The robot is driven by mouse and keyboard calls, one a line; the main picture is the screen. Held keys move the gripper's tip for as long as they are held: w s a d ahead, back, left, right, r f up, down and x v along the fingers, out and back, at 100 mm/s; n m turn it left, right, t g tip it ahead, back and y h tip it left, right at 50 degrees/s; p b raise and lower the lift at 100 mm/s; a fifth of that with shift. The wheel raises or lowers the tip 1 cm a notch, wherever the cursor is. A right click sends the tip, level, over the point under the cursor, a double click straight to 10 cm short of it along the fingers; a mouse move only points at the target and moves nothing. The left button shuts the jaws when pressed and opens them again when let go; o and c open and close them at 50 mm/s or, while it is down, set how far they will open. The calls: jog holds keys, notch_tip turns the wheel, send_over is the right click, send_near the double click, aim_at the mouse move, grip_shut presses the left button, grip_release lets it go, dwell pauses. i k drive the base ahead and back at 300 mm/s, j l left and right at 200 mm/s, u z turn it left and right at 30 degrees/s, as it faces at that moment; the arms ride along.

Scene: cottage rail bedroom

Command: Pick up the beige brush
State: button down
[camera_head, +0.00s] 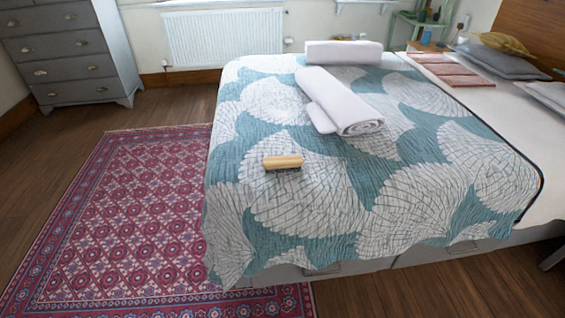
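The beige brush (283,161) lies on the patterned bedspread, near the left side of the bed. Its beige back faces up and a dark strip shows along its lower edge. Nothing touches it except the bedspread. My gripper is not in view.
The bed's teal and white bedspread (300,205) is clear around the brush. Rolled white towels (341,103) lie behind it to the right. A red rug (140,220) covers the floor left of the bed. A grey dresser (68,55) and radiator (223,38) stand behind.

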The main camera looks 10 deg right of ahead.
aim_at(293, 162)
jog(key=i+j+u, duration=0.25)
jog(key=i, duration=0.4)
jog(key=i+u, duration=0.3)
jog(key=i, duration=0.35)
